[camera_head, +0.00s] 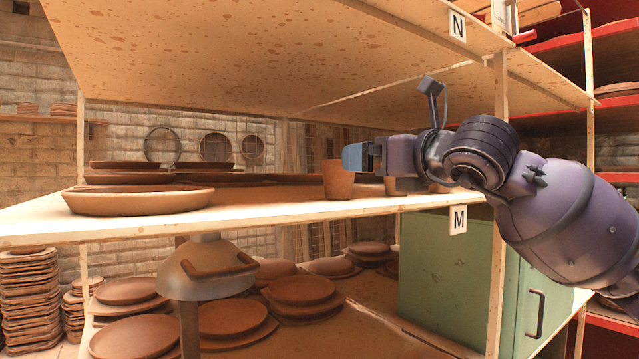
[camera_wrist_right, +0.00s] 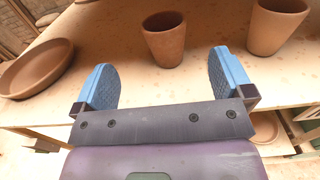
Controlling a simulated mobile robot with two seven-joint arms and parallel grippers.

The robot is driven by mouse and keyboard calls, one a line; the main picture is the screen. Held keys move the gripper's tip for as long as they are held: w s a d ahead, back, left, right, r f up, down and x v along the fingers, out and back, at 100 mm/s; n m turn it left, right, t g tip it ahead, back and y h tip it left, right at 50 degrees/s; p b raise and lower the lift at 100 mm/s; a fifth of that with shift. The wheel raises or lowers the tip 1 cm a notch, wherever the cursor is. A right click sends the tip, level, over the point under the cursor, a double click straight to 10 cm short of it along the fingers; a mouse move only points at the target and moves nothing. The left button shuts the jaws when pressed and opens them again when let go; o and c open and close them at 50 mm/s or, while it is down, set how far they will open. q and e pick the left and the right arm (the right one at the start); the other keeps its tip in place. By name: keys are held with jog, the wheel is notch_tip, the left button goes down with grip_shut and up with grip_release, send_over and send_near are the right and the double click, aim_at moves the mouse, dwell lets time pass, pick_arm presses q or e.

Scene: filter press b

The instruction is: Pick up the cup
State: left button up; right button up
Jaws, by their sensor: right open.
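A brown clay cup (camera_head: 337,182) stands upright near the front of the shelf marked M. In the right wrist view the cup (camera_wrist_right: 164,42) is just beyond the fingertips, roughly midway between them. My right gripper (camera_head: 353,157) has blue fingers and reaches in from the right. In the right wrist view my right gripper (camera_wrist_right: 161,62) is open and nothing is held. A second clay cup (camera_wrist_right: 277,24) stands to the right of the first; in the head view it is mostly hidden behind my gripper. My left gripper is not in view.
A wide clay dish (camera_head: 138,202) sits left on the same shelf (camera_head: 260,213), with stacked plates behind it. A shelf board (camera_head: 250,50) is overhead. A wooden post (camera_head: 497,190) stands at right. A green cabinet (camera_head: 450,275) and more plates are below.

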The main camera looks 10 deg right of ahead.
aim_at(339, 161)
jog(key=shift+w+a, duration=0.1)
jog(key=shift+w, duration=0.15)
jog(key=shift+w+r, duration=0.15)
jog(key=shift+r, duration=0.05)
jog(key=x, duration=0.4)
jog(key=shift+w+a+p, duration=0.1)
jog(key=shift+w+p, duration=0.15)
jog(key=shift+p, duration=0.05)
jog(key=shift+f+p+x, duration=0.2)
jog(key=shift+p+x, duration=0.1)
jog(key=shift+x, duration=1.1)
jog(key=shift+f+p+x, duration=0.2)
jog(key=shift+p+x, duration=0.05)
jog(key=shift+x, duration=1.1)
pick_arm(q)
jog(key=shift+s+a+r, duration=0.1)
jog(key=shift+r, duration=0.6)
pick_arm(e)
jog(key=shift+w+d, duration=0.1)
jog(key=shift+d, duration=0.15)
jog(key=shift+c, duration=0.5)
jog(key=c, duration=0.9)
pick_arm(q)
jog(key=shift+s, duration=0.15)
pick_arm(e)
jog(key=shift+r, duration=0.15)
